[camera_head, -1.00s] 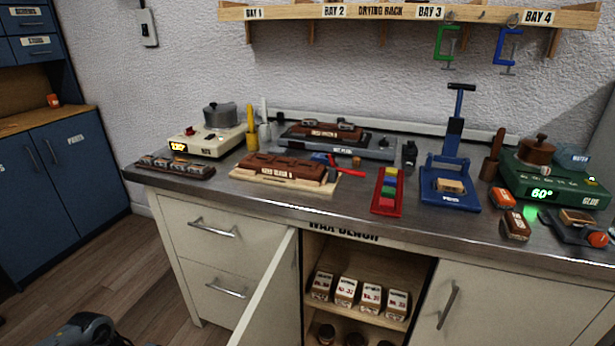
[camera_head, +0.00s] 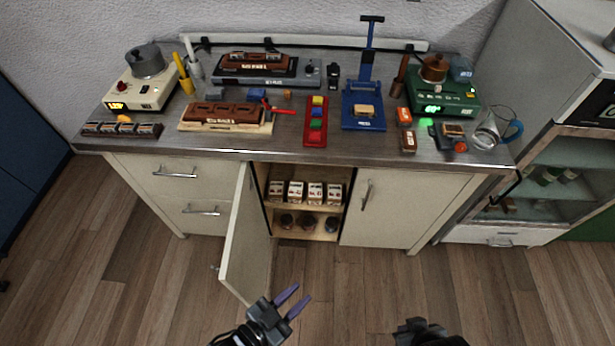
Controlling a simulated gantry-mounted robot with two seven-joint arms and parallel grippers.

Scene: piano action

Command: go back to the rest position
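My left gripper (camera_head: 302,292) is at the bottom of the view, in front of the bench and above the floor. Its two purple fingers are apart with nothing between them. My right gripper (camera_head: 428,332) shows only as a dark shape at the bottom edge, right of the left one. Its fingers cannot be made out. Both are clear of the bench (camera_head: 225,146) and everything on it.
The cabinet door (camera_head: 245,240) stands open towards me, its lower corner close to my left gripper in the picture. Small labelled boxes (camera_head: 294,193) sit on the shelf inside. A glass jug (camera_head: 489,132) stands at the worktop's right end. The wooden floor (camera_head: 360,280) is clear.

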